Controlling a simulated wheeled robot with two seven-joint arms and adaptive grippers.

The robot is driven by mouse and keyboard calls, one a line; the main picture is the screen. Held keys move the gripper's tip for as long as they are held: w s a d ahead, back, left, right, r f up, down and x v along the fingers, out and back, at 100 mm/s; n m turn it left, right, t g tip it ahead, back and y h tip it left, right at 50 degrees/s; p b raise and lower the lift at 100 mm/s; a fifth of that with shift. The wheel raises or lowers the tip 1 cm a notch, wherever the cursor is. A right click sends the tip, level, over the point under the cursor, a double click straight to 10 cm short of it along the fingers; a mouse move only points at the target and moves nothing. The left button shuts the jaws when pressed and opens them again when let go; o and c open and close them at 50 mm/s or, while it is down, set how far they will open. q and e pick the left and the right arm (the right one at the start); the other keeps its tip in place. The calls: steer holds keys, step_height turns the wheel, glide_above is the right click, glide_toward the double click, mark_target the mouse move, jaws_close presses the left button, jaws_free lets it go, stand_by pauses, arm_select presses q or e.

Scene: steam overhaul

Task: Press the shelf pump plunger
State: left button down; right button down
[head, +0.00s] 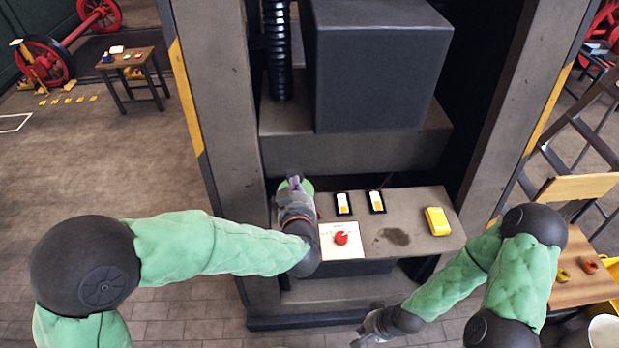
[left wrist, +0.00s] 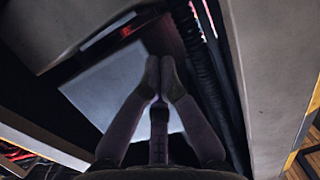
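A red round knob (head: 341,238) sits on a white plate (head: 330,247) on the grey shelf (head: 398,250); I cannot tell if it is the pump plunger. My left gripper (head: 294,182) is at the left end of the shelf, behind and left of the red knob and apart from it. In the left wrist view its fingertips (left wrist: 159,75) meet with nothing seen between them. What lies under the left wrist is hidden. My right gripper (head: 366,335) is low in front of the shelf, away from it, and too small to read.
Two white-and-yellow switches (head: 376,201) and a yellow box (head: 437,221) are on the shelf. A large dark block (head: 375,75) overhangs behind it. Grey posts (head: 215,120) stand at both sides. A wooden table (head: 585,285) is at the right.

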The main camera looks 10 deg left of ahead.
arm_select(q)
steer(key=shift+s+d+r, duration=0.1)
steer(key=shift+s+r, duration=0.05)
steer(key=shift+r, duration=0.25)
steer(key=b, duration=0.3)
glide_above(294, 174)
steer(key=s, duration=0.3)
steer(key=f, duration=0.2)
steer(key=shift+w+d+f, duration=0.25)
steer(key=shift+d+f, duration=0.15)
steer(key=shift+w+f+b, duration=0.15)
steer(key=shift+f+b, duration=0.25)
steer(key=shift+f, duration=0.2)
steer(key=shift+w+f+b, duration=0.15)
steer(key=shift+f+b, duration=0.2)
steer(key=shift+f, duration=0.2)
steer(key=shift+s+f+b, duration=0.1)
steer(key=shift+f+b, duration=0.25)
steer(key=shift+f, duration=0.45)
steer(key=shift+f, duration=0.1)
